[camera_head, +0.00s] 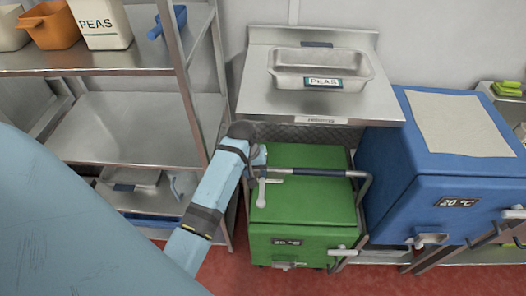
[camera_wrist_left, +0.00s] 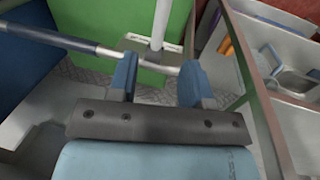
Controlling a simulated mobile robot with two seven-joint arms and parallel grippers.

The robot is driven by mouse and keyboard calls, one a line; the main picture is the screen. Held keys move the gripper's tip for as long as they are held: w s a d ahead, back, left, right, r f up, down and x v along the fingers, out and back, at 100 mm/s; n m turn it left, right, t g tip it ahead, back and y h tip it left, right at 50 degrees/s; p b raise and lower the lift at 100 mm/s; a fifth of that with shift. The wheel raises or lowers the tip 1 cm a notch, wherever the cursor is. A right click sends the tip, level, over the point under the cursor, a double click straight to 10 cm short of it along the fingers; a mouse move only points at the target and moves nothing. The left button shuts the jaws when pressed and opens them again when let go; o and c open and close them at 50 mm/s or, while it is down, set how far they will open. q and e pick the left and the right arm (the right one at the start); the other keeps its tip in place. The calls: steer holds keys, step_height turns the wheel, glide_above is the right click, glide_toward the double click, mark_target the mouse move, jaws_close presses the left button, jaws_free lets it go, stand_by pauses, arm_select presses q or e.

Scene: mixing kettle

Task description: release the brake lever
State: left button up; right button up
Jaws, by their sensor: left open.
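A light grey brake lever (camera_head: 262,188) sits at the left end of the push bar (camera_head: 310,172) on the green wheeled box (camera_head: 305,212). In the left wrist view the lever (camera_wrist_left: 160,22) stands up from a small bracket on the bar, beyond the fingertips. My left gripper (camera_head: 262,155) is over the left rear part of the green box, close to the lever. In the left wrist view its two blue fingers (camera_wrist_left: 157,78) are apart, with nothing held between them. The bar crosses just past the fingers; I cannot tell whether they touch it. My right gripper is not in view.
A steel counter (camera_head: 310,105) with a tray labelled PEAS (camera_head: 320,72) stands behind the green box. A blue box (camera_head: 440,160) is close on the right. A metal shelf (camera_head: 140,125) with containers stands on the left. Some red floor is free in front.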

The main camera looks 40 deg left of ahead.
mark_target(261, 187)
arm_select(q)
steer(key=shift+w+d+f, duration=0.15)
steer(key=shift+d+f, duration=0.1)
steer(key=shift+f, duration=1.15)
steer(key=shift+w+d+f, duration=0.15)
steer(key=shift+d+f, duration=0.05)
steer(key=shift+f, duration=1.25)
steer(key=shift+w+d+f, duration=0.15)
steer(key=shift+d+f, duration=0.1)
steer(key=shift+f, duration=1.15)
steer(key=shift+f, duration=0.1)
